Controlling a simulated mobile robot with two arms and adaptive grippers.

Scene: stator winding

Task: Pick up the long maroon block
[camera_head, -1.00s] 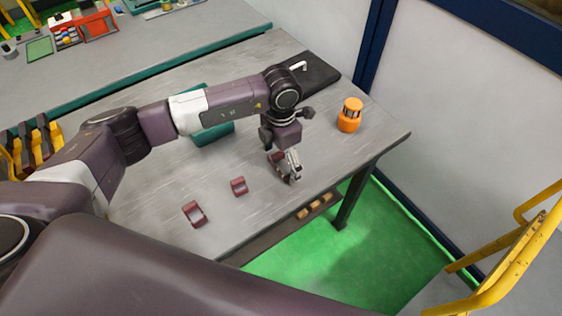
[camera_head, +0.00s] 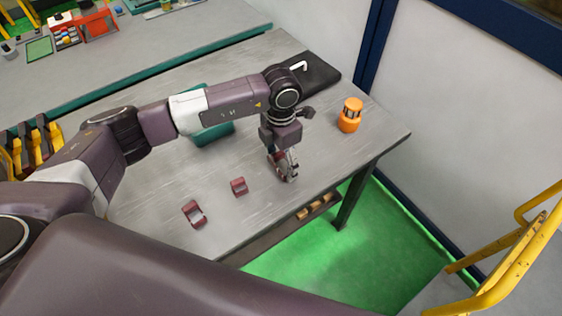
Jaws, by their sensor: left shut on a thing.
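My left gripper (camera_head: 288,174) points down at the front part of the grey table, right of the middle. It is shut on the long maroon block (camera_head: 277,165), of which only a small maroon part shows beside the fingers. The rest is hidden by the gripper. I cannot tell whether the block touches the table. Two other maroon pieces lie to the left on the table: a small one (camera_head: 239,186) and a larger, notched one (camera_head: 194,213) nearer the front edge. My right gripper is not in view.
An orange cylindrical part (camera_head: 349,116) stands right of my gripper. A black plate with a light handle (camera_head: 316,72) lies behind, and a teal item (camera_head: 213,133) sits partly under my left arm. Wooden pieces (camera_head: 314,207) lie on a shelf below the table's front edge.

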